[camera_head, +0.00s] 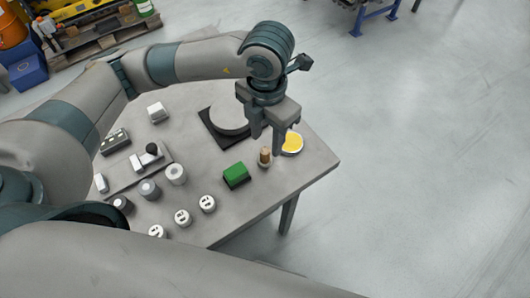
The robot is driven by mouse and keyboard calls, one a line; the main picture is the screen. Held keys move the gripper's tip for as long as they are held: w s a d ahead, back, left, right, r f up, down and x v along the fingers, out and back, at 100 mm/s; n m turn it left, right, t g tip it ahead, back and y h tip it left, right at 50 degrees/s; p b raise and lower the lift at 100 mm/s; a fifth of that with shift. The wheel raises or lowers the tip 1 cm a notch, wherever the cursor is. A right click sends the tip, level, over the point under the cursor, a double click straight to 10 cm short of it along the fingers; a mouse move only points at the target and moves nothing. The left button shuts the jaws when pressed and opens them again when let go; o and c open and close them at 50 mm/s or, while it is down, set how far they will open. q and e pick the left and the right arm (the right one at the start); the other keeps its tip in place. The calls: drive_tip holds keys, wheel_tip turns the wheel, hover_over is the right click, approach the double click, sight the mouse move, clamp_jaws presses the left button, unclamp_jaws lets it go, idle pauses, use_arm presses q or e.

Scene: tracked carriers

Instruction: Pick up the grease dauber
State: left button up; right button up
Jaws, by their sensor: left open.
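What looks like the grease dauber (265,156), a short upright piece with a tan wooden top and a darker base, stands on the grey table (225,220) near its right side. My left gripper (267,143) points down with its jaws open, close above and behind the dauber in this view. One finger reaches down beside it; I cannot tell whether they touch. A round tin of yellow grease (292,142) sits just right of the gripper, partly behind a finger. My right gripper is not in view.
A green block (236,174) stands left of the dauber. Several white-topped cylinders (207,203) and grey rings (175,174) fill the front left. A dark square plate with a round disc (230,120) lies behind the gripper. The table's right corner is clear.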

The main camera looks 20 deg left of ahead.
sight(264, 151)
use_arm(q)
drive_tip(key=shift+f, duration=1.2)
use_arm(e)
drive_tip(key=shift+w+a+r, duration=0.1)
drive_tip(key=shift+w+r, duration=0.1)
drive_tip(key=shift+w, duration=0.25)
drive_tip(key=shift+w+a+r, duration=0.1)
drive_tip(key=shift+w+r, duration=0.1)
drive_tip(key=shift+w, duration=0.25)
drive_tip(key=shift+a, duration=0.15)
use_arm(q)
drive_tip(key=shift+p, duration=0.3)
drive_tip(key=shift+a+f+p, duration=0.1)
drive_tip(key=shift+f+p, duration=0.2)
drive_tip(key=shift+f, duration=0.05)
drive_tip(key=f+p, duration=0.1)
drive_tip(key=f, duration=0.2)
drive_tip(key=shift+a+p, duration=0.2)
drive_tip(key=shift+p, duration=0.1)
drive_tip(key=shift+w+f, duration=0.1)
drive_tip(key=shift+f, duration=0.65)
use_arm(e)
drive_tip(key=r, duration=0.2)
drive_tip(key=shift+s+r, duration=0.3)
